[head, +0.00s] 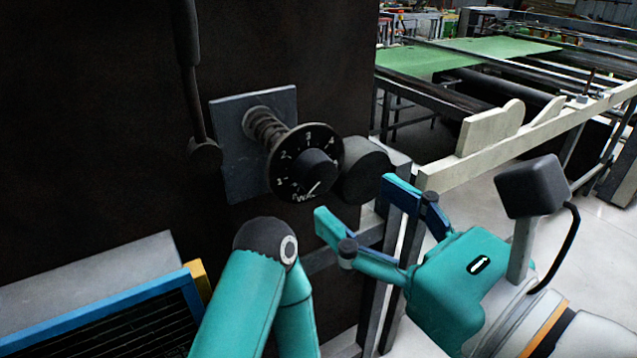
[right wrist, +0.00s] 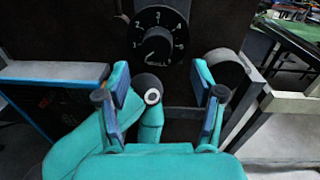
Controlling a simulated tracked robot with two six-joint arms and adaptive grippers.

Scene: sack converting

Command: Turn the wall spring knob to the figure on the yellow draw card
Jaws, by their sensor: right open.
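The wall spring knob (head: 317,170) is a black dial with white figures and a central grip. It stands out on a coiled spring from a grey plate (head: 228,150) on the dark wall. In the right wrist view the knob (right wrist: 157,42) shows figures around its top and sides. A white line on its grip points to the lower left, near the 1. My right gripper (head: 360,207) is open and empty, below and right of the knob, not touching it. Its fingers also show in the right wrist view (right wrist: 162,78). No yellow draw card is readable. My left gripper is not in view.
A dark round cylinder (head: 364,170) sits close to the knob's right. A black lever (head: 195,100) hangs at its left. A blue-edged frame (head: 110,315) is at lower left. A pale rail (head: 500,150) and green conveyors (head: 490,46) are at right. My teal arm stands below the knob.

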